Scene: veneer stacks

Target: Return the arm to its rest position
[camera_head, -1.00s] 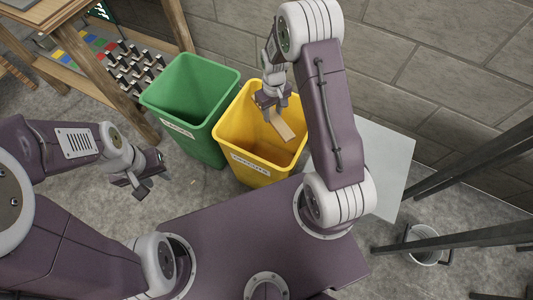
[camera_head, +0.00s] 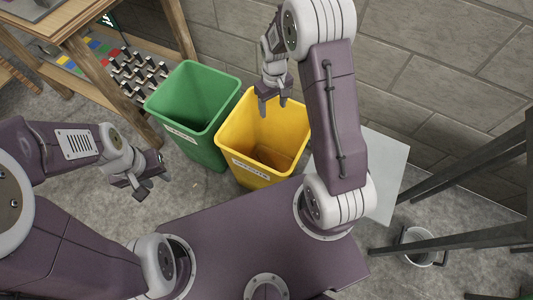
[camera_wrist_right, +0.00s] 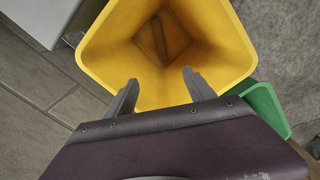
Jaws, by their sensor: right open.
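My right gripper (camera_head: 272,108) is open and empty above the yellow bin (camera_head: 236,133), near its back rim. In the right wrist view its two fingers (camera_wrist_right: 158,94) stand apart over the near rim of the yellow bin (camera_wrist_right: 100,60). A thin wooden piece (camera_wrist_right: 160,42) lies down inside the bin in that view. My left gripper (camera_head: 140,187) hangs above the floor at the left, in front of the green bin; it looks empty, but its finger gap is hard to make out.
The green bin (camera_head: 207,143) stands left of the yellow bin and shows in the wrist view (camera_wrist_right: 264,104). A wooden workbench (camera_head: 88,80) is at the back left. A brick wall (camera_head: 440,60) is behind. Dark metal legs (camera_head: 470,160) and a small bucket (camera_head: 421,243) are at the right.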

